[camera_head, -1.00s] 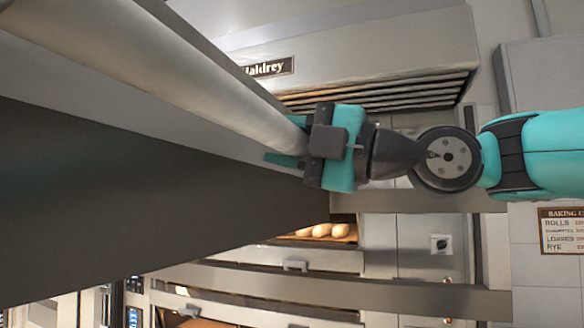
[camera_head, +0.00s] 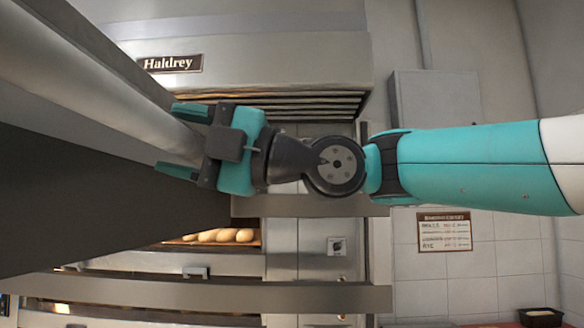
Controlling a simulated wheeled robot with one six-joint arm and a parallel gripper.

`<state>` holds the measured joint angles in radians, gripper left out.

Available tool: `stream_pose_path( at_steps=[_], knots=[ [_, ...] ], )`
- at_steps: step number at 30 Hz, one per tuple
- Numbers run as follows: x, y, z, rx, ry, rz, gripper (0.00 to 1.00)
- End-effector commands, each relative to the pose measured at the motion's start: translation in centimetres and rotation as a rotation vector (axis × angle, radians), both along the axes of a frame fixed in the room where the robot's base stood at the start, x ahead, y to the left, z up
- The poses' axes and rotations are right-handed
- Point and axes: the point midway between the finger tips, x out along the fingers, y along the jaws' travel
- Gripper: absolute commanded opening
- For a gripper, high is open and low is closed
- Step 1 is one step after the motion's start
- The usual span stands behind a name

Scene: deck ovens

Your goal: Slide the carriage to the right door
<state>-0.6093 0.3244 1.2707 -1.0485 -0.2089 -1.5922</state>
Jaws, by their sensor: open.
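A large dark grey panel (camera_head: 60,215) with a pale round bar (camera_head: 90,85) along it fills the left of the view. It looks like the carriage, though I see only part of it. My gripper (camera_head: 182,142) is at the near bar, one teal finger above it and one below. The fingers are open, and I cannot tell whether either touches the bar. An oven deck opening with several pale loaves (camera_head: 222,236) shows below my gripper. I cannot tell which oven door is the right one.
A steel hood with a "Haldrey" sign (camera_head: 170,64) and vent slats is above. A horizontal rail (camera_head: 230,298) crosses low down. A baking chart (camera_head: 445,231) hangs on the tiled wall at right. A dark tray (camera_head: 540,317) sits at the lower right.

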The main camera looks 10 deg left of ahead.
Motion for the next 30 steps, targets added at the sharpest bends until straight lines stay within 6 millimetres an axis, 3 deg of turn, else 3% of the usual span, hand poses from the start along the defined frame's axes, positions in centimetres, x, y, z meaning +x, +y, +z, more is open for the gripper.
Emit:
stream_pose_path(
  at_steps=[12, 18, 24, 30],
  knots=[
    [1.0, -9.9, -2.7, -0.001, -0.001, -0.009, 0.61],
    [1.3, -13.9, -3.3, -0.001, -0.002, -0.005, 0.61],
    [1.3, -15.8, -3.4, -0.001, 0.0, -0.002, 0.61],
    [1.3, -16.1, -3.3, -0.001, 0.001, -0.001, 0.61]
  ],
)
